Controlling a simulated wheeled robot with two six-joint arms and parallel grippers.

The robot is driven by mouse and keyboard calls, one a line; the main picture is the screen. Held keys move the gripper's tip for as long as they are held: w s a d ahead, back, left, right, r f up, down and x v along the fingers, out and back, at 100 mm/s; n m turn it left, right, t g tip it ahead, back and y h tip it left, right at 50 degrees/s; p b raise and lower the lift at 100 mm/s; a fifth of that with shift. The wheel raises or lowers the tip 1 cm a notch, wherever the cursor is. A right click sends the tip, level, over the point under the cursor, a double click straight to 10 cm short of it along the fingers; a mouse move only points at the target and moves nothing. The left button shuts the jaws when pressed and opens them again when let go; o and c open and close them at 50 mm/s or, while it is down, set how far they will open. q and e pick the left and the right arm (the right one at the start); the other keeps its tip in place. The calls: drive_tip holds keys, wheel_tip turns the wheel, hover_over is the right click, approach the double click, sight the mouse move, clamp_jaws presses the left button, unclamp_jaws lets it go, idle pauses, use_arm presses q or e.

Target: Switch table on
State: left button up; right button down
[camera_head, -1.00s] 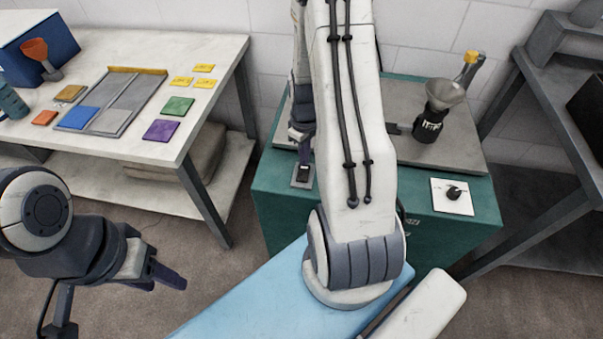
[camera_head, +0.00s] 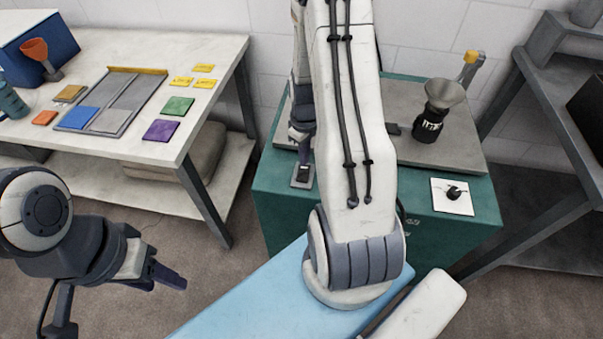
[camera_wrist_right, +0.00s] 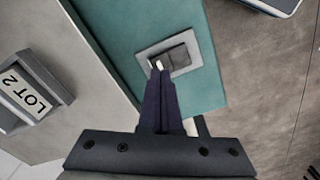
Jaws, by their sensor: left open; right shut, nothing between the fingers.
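A grey plate with a dark rocker switch (camera_wrist_right: 181,55) is set on the green top of the table cabinet (camera_head: 275,195), near its left front corner. The plate (camera_head: 295,184) is partly covered in the head view. My right gripper (camera_wrist_right: 158,68) is shut and empty. It points down, with its tip over or against the left end of the rocker; I cannot tell whether it touches. It also shows in the head view (camera_head: 304,168), partly behind my arm. I cannot tell the switch's position. My left gripper (camera_head: 168,272) is open and empty, low at the left, away from the cabinet.
A round black knob (camera_head: 454,193) on a white plate sits at the cabinet's right front. A grey platform on the cabinet carries a funnel (camera_head: 445,93) on a black holder. A white table (camera_head: 225,55) with coloured cards stands left, a dark rack (camera_head: 560,110) right.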

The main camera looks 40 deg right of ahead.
drive_tip(key=shift+f+b, duration=0.7)
drive_tip(key=shift+f, duration=0.35)
idle(0.5)
drive_tip(key=shift+r, duration=0.15)
wheel_tip(320, 180, up, 7)
drive_tip(key=p, duration=0.6)
drive_tip(key=shift+p, duration=0.3)
